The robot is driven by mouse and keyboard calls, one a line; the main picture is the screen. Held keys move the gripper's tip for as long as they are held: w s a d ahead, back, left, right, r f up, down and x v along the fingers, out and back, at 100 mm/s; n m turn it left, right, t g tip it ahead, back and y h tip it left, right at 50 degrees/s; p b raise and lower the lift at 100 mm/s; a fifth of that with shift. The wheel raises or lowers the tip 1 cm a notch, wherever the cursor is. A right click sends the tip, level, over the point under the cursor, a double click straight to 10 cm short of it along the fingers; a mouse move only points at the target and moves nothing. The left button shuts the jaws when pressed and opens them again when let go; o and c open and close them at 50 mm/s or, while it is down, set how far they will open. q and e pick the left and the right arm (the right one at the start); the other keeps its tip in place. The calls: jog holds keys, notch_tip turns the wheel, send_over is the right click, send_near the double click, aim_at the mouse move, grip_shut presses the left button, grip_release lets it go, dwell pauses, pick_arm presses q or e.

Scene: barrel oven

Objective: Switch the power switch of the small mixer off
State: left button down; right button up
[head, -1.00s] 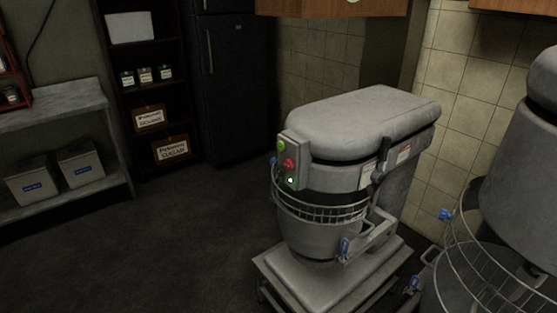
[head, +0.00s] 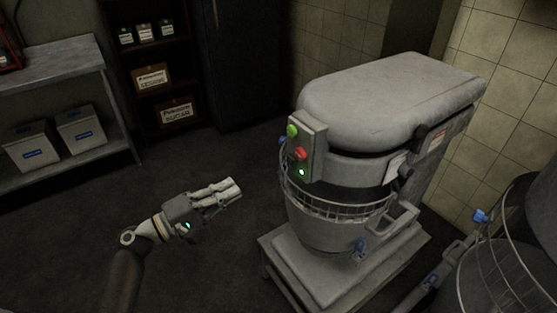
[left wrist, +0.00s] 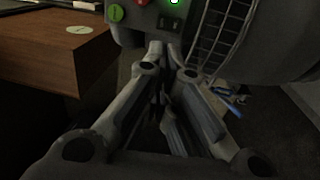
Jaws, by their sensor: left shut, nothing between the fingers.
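The small mixer (head: 390,95) stands on a low metal stand right of centre in the head view. Its grey control panel (head: 316,150) carries a green button (head: 292,130), a red button (head: 301,153) and a lit green lamp (head: 302,172). In the left wrist view the green button (left wrist: 116,13) and lit lamp (left wrist: 174,2) show at the top edge, with a small dark switch-like part (left wrist: 170,22) beside them. My left gripper (head: 234,187) is shut and empty, left of the mixer and apart from the panel. My right gripper is out of view.
A wire guard (head: 335,208) and bowl sit below the panel. A larger mixer (head: 530,200) stands at the right edge. A shelf with white bins (head: 82,128) is at the left. The floor left of the mixer is clear.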

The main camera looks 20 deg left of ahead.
aim_at(290, 163)
pick_arm(q)
jog(key=p+x, duration=0.5)
jog(key=x, duration=0.9)
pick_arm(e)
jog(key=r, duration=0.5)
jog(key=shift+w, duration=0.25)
pick_arm(q)
jog(key=shift+w+f, duration=0.1)
jog(key=shift+w+d+p, duration=0.1)
jog(key=shift+w+p, duration=0.05)
jog(key=shift+p, duration=0.4)
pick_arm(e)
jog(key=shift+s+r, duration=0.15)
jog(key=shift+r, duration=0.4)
